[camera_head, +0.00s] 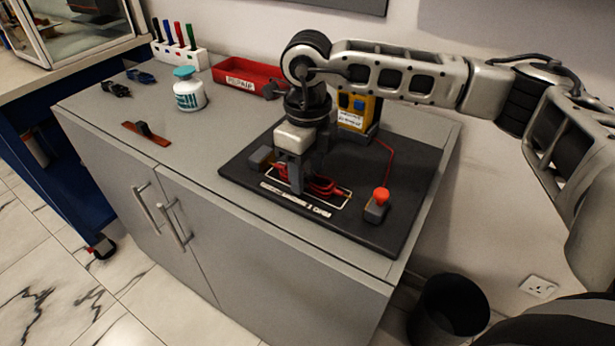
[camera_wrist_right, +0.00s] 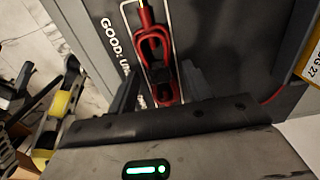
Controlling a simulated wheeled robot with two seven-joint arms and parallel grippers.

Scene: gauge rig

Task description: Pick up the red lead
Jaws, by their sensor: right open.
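The red lead (camera_head: 326,187) lies in a looped bundle inside a white outline on the dark mat (camera_head: 240,172). In the right wrist view the red lead (camera_wrist_right: 153,45) runs up between my fingers, with its lower part close to the palm edge. My right gripper (camera_head: 300,186) is open and points down over the mat at the lead, hiding part of it. In the wrist view the right gripper (camera_wrist_right: 162,82) has one finger on each side of the lead, with gaps visible; whether either touches it I cannot tell. My left gripper is not in view.
A yellow meter (camera_head: 353,110) stands at the mat's back; a thin red wire runs from it toward a block with an orange-red top (camera_head: 380,195). A red bin (camera_head: 243,78), a white jar (camera_head: 188,91) and a pen rack (camera_head: 180,52) stand behind.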

